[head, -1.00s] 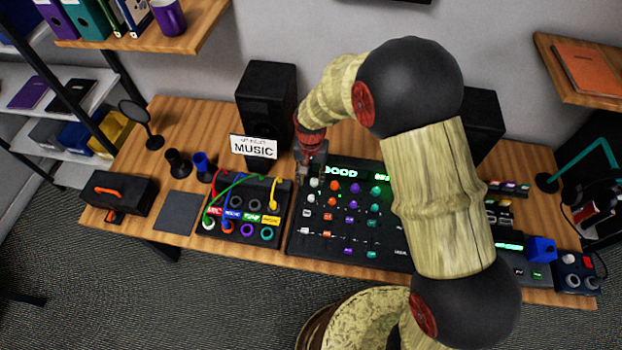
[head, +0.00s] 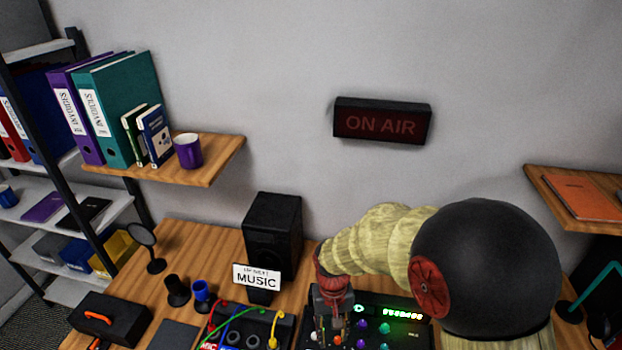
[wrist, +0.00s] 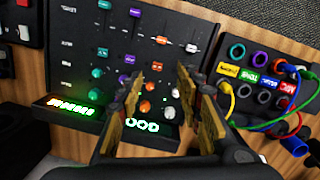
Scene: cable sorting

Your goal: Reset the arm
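My gripper (head: 330,328) is over the left part of the mixer panel (head: 408,340) in the head view, with my arm reaching in from the right. In the wrist view my gripper (wrist: 157,100) has its two fingers apart with nothing between them, above the knobs of the mixer panel (wrist: 88,62). The cable box (wrist: 250,52) lies to the right in the wrist view, with yellow, green, red and blue cables at its sockets. In the head view the cable box (head: 259,318) is partly cut off by the lower edge.
A black speaker (head: 272,235) and a "MUSIC" sign (head: 257,278) stand left of my gripper. A blue cup (head: 201,292) and a black cup (head: 177,291) are farther left. An unlit "ON AIR" sign (head: 382,122) hangs on the wall. Shelves (head: 215,160) flank the desk.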

